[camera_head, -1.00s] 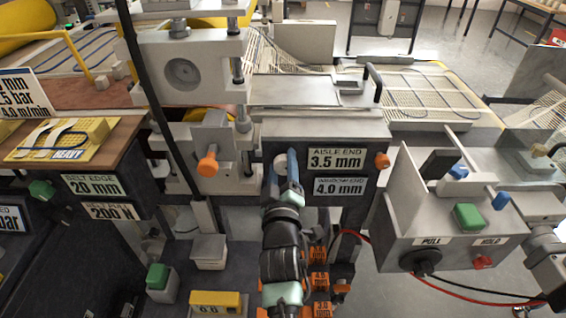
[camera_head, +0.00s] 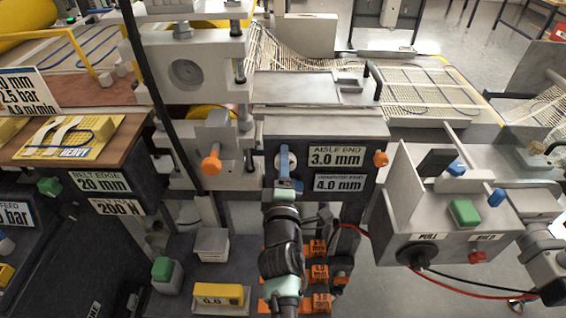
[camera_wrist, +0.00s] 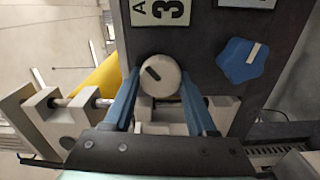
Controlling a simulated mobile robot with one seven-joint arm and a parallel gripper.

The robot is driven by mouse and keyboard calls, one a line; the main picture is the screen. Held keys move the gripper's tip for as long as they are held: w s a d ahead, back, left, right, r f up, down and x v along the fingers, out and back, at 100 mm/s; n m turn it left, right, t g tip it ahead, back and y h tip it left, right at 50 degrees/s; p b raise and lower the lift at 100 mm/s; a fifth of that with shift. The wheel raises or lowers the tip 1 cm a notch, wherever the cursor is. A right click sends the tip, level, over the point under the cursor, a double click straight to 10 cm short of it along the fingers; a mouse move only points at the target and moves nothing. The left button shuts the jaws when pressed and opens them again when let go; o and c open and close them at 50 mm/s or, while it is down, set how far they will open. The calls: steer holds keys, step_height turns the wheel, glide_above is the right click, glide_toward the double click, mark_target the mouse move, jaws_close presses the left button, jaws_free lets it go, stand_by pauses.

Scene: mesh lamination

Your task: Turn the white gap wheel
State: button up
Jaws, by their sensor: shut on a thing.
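The white gap wheel (camera_wrist: 158,75) is a round knob with a dark mark on its face, on the front of a dark grey panel (camera_wrist: 215,95). In the wrist view my gripper (camera_wrist: 159,80) has its blue fingers on either side of the wheel, closed on it. In the head view my gripper (camera_head: 286,166) covers much of the wheel, and only a pale edge (camera_head: 279,162) shows. Beside it, the upper sign (camera_head: 336,156) reads AISLE END 3.0 mm. The lower sign (camera_head: 339,183) reads 4.0 mm.
A blue star-shaped knob (camera_wrist: 242,60) is on the same panel, right of the wheel in the wrist view. A grey control box (camera_head: 440,235) with a green button stands at right, with red and black cables below.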

steer(key=shift+f, duration=0.1)
stand_by(0.3)
steer(key=o, duration=1.1)
steer(key=s+p, duration=0.6)
steer(key=s, duration=0.7)
